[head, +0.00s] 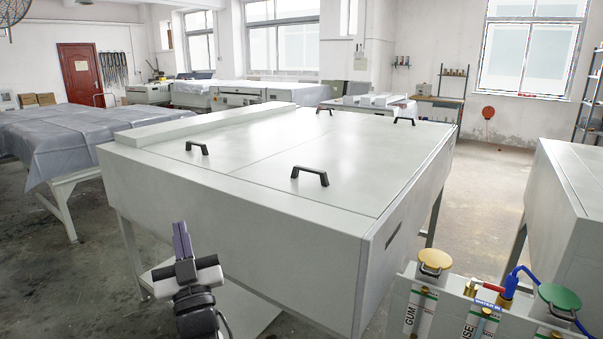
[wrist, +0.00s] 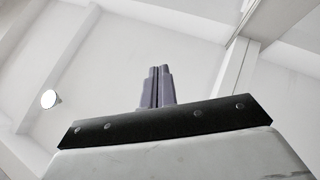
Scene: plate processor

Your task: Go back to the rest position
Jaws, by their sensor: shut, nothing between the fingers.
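My gripper (head: 182,241) is low in the head view, left of centre, in front of the plate processor. Its two purple-grey fingers point up and are together, with nothing between them. In the wrist view the shut fingers (wrist: 158,86) stand above a black plate, against the white ceiling. The plate processor (head: 255,225) is a large pale box on legs with flat lids on top. Its lids carry black handles (head: 310,176), and they lie closed. I cannot tell the exact gap between my gripper and the processor's front wall.
At the lower right stand containers with a yellow cap (head: 435,261) and a green cap (head: 560,297), with a blue hose. A pale cabinet (head: 575,200) is at the right edge. A covered table (head: 70,135) is at the left. Bare floor (head: 60,290) shows at the lower left.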

